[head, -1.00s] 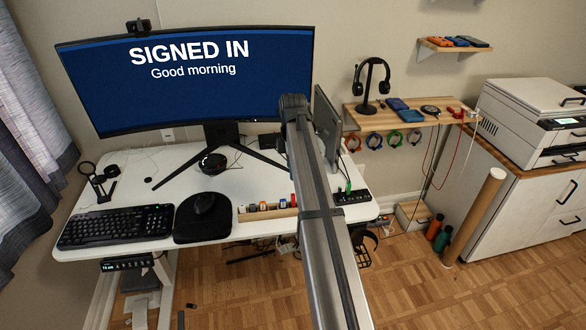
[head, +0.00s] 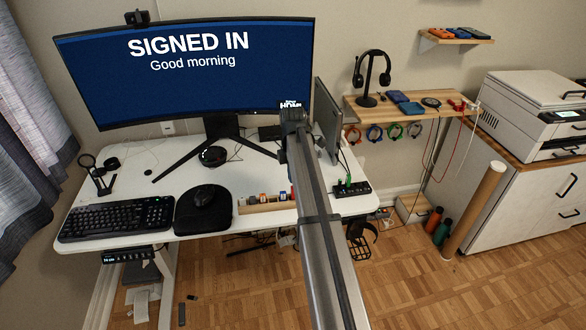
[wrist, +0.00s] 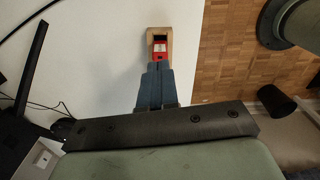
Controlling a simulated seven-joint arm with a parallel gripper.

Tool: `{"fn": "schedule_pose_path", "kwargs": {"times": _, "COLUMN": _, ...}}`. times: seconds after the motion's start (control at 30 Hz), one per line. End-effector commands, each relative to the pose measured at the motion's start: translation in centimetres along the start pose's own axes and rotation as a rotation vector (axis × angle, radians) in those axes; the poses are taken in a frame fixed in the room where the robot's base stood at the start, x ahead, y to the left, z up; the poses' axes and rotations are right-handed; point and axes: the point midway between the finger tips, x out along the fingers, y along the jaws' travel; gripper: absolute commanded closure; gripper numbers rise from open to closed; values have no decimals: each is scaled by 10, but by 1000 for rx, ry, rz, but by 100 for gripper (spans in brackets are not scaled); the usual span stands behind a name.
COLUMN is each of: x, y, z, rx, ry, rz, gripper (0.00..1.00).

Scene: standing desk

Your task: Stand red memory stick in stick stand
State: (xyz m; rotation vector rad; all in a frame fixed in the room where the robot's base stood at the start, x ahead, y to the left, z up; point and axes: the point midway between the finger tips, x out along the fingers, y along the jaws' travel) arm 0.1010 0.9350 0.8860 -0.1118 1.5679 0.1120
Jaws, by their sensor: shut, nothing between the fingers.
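In the wrist view my gripper (wrist: 153,88) is shut, its blue-grey fingertips together. A red piece with a white label, which looks like the red memory stick (wrist: 160,48), shows just past the tips. It sits within a light wooden frame that appears to be one end of the stick stand (wrist: 149,37), beside a dark opening. Whether the tips touch it, and how deep it sits, I cannot tell. In the head view the wooden stand (head: 262,209) lies at the desk's front edge with several small coloured pieces in it. My arm hides its right end and the gripper there.
The white desk (head: 140,200) has a keyboard (head: 116,218) and a mouse pad (head: 203,213) left of the stand. A large monitor (head: 190,70) stands behind. A black power strip (head: 352,188) lies to the right. A wooden shelf (head: 385,112) holds headphones and small devices.

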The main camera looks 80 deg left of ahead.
Motion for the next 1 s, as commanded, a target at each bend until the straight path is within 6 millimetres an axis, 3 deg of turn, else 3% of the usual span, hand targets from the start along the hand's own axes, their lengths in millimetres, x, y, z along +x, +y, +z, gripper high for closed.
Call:
{"fn": "schedule_pose_path", "kwargs": {"times": 0.27, "x": 22, "y": 0, "z": 0, "rx": 0, "ry": 0, "rz": -1, "gripper": 100}}
{"fn": "schedule_pose_path", "kwargs": {"times": 1.0, "x": 28, "y": 0, "z": 0, "rx": 1, "ry": 0, "rz": 0, "gripper": 100}}
